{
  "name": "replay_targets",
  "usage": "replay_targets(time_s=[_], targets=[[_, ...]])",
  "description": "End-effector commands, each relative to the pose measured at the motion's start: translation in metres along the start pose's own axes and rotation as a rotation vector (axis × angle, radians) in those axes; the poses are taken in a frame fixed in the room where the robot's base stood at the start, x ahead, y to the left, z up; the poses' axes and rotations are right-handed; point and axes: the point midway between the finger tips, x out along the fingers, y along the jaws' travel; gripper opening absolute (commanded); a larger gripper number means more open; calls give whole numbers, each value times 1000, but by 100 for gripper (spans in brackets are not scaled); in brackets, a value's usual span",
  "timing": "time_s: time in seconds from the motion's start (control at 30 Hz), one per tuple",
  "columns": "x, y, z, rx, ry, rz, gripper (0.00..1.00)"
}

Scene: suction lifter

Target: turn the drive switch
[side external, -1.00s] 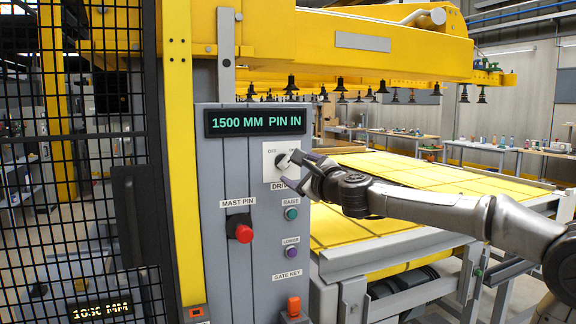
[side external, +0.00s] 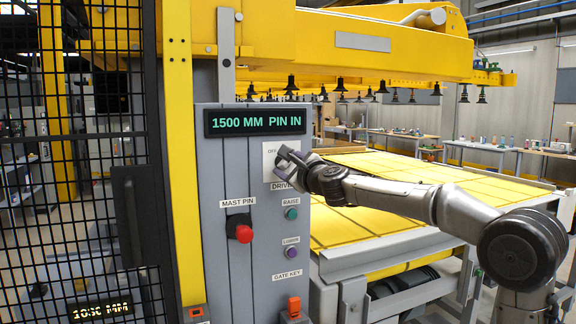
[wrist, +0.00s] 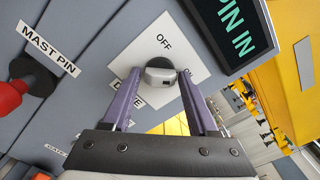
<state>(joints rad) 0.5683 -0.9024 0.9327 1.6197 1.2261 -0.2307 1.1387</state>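The drive switch is a knob with a grey grip on a dark round base (wrist: 159,72), on a white plate (wrist: 125,63) marked OFF, with a second label partly covered by a finger. My gripper (wrist: 158,76) is open, its purple fingers on either side of the knob, with a narrow gap visible on each side. In the side external view my gripper (side external: 284,158) is right at the switch plate (side external: 268,150) and hides most of the knob. I cannot tell which mark the knob points to.
The grey panel (side external: 262,250) also carries a red mast pin knob (side external: 243,234), a green raise button (side external: 291,214), a purple lower button (side external: 291,252) and an orange gate key (side external: 294,306). The display (side external: 255,121) reads 1500 MM PIN IN. A black mesh gate (side external: 85,200) stands left.

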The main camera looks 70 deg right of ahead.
Motion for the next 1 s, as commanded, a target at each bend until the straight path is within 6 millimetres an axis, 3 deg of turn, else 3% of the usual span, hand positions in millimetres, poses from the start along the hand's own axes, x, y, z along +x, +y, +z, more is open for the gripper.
replay_targets(time_s=[0.03,0.3,0.67,1.0], targets=[[0,0,0,0,0,0,49],[0,0,0,0,0,0,0],[0,0,0,-46,0,0,0],[0,0,0,-281,0,2,0]])
